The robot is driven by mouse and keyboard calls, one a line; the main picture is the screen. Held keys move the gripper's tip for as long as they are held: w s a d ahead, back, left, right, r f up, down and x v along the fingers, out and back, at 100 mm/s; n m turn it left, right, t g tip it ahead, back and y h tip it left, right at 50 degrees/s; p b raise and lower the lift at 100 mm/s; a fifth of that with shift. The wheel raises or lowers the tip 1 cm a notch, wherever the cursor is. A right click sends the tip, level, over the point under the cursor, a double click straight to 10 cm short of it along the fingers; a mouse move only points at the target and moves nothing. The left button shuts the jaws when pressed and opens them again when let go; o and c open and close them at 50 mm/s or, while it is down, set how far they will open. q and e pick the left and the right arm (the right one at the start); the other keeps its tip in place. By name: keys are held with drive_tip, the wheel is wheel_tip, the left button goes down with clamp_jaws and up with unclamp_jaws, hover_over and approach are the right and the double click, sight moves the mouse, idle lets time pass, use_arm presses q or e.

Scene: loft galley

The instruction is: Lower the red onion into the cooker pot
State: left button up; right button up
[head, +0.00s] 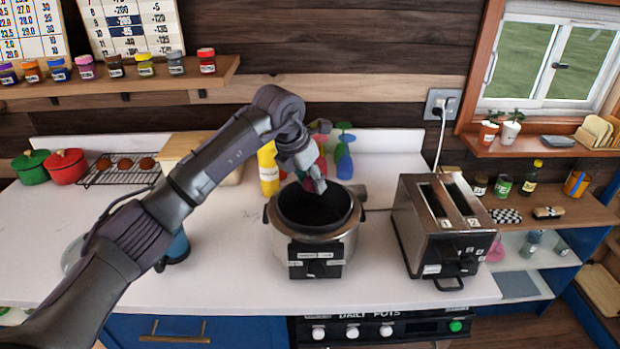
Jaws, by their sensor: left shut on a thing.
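The cooker pot (290,238) stands open on the white counter, silver outside with a dark inner bowl and a black front panel. My left gripper (314,180) hangs over the back part of the pot's opening, pointing down. It is shut on the red onion (320,186), of which only a small reddish part shows between the fingers. The onion looks near rim height; whether it is above the rim or just inside cannot be told. My right gripper is not in view.
A silver toaster (443,238) stands close to the right of the pot, its cord running up to a wall socket (442,104). A yellow bottle (268,168) and green and blue utensils (344,155) stand behind the pot. Red (66,166) and green (31,167) lidded pots sit far left.

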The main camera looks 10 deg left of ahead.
use_arm(q)
drive_tip(key=shift+f+b, duration=2.9)
drive_tip(key=shift+f, duration=1.45)
drive_tip(key=shift+f+b, duration=1.35)
drive_tip(key=shift+f, duration=0.6)
drive_tip(key=o, duration=1.2)
